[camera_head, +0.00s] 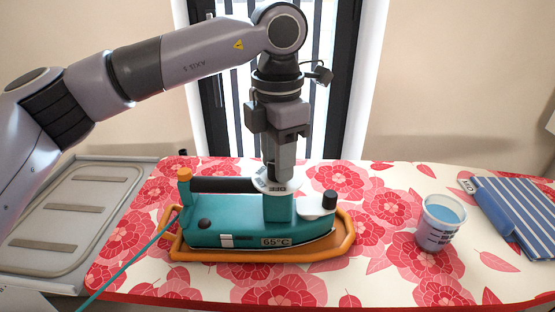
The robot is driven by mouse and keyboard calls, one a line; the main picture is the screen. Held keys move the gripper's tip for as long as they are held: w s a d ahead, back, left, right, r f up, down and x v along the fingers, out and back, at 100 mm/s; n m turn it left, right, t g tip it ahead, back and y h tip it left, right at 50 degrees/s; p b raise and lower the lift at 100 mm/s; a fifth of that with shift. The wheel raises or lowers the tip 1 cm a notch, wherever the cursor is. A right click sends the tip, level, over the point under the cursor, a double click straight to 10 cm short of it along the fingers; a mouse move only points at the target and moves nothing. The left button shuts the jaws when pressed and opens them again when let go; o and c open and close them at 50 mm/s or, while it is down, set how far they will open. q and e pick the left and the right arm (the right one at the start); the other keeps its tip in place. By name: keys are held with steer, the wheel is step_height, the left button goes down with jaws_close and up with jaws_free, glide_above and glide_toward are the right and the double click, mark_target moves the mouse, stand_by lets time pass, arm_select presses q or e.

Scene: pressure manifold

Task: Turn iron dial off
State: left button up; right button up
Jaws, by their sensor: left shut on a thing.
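The teal iron (220,222) rests in an orange tray-like stand (190,253) on the ironing board, with a small display reading about 65°C on its side. Its dial (262,184) is a white disc with dark lettering on top of the teal neck; the lettering is too small to read surely. My left gripper (279,172) points straight down from above and is shut on the dial. Its fingers hide the middle of the dial. My right gripper is not in view.
A clear cup of blue water (439,225) stands right of the iron. A folded striped blue cloth (515,212) lies farther right. The floral ironing board (390,265) is clear in front. A teal cord (130,262) runs off front left. A grey metal rack (70,215) is at left.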

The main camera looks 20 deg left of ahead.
arm_select(q)
steer(key=n+b, duration=0.1)
steer(key=n, duration=0.4)
steer(key=shift+n+b, duration=0.3)
steer(key=n+b, duration=0.1)
steer(key=n, duration=0.6)
steer(key=shift+w+b, duration=0.1)
steer(key=shift+b, duration=0.3)
steer(key=n, duration=0.3)
steer(key=shift+n+b, duration=0.4)
steer(key=n+b, duration=0.1)
steer(key=n, duration=0.3)
steer(key=shift+n, duration=0.3)
steer(key=o, duration=1)
steer(key=shift+o, duration=0.2)
